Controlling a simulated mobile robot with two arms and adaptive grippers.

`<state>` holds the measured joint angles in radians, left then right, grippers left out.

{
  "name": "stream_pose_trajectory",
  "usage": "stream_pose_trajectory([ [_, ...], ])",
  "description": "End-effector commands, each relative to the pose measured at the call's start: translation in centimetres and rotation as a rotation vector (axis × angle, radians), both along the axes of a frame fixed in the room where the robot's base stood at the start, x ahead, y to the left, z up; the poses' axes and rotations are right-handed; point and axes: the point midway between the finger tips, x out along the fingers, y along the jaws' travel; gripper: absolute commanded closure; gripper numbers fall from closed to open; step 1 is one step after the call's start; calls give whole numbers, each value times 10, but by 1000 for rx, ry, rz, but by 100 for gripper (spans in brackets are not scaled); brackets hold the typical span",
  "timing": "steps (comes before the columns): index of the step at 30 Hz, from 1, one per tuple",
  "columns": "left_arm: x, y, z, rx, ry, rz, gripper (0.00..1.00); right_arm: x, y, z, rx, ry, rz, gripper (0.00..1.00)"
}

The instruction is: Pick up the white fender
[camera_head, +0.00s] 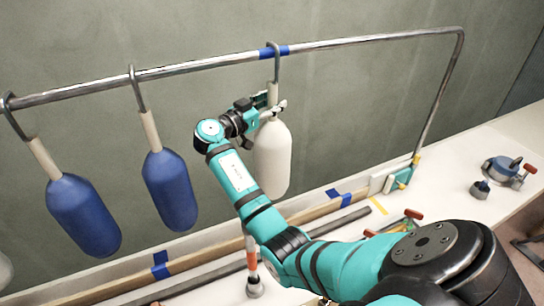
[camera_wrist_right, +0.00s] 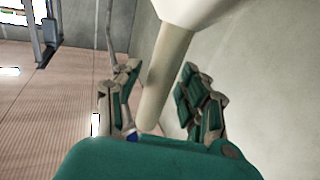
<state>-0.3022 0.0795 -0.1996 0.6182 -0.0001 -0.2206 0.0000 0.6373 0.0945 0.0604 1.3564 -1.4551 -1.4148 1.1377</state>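The white fender (camera_head: 272,158) hangs upright from a hook on the metal rail, its pale neck at the top. My right gripper (camera_head: 268,110) is at that neck, just above the white body. In the right wrist view, the neck (camera_wrist_right: 166,78) passes between the two spread fingers of the gripper (camera_wrist_right: 162,100), with a visible gap on each side. The fender's white body (camera_wrist_right: 190,8) shows at the top edge there. The right gripper is open. My left gripper is not in view.
Two blue fenders (camera_head: 84,215) (camera_head: 170,190) hang on hooks to the left along the rail (camera_head: 200,64). The rail bends down at the right to the white bench (camera_head: 450,185). Clamps (camera_head: 502,168) and red-handled tools lie on the bench. A wall stands close behind.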

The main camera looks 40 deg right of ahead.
Motion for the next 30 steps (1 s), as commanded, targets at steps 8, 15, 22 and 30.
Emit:
stream_pose_trajectory([
  [8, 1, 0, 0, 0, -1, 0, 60, 0, 0, 0, 0, 0, 0, 96],
  [15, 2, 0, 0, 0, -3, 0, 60, 0, 0, 0, 0, 0, 0, 100],
  [22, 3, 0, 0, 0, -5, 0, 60, 0, 0, 3, -4, -3, 0, 100],
  [30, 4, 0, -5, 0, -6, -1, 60, 0, 0, 7, -4, -5, 0, 100],
])
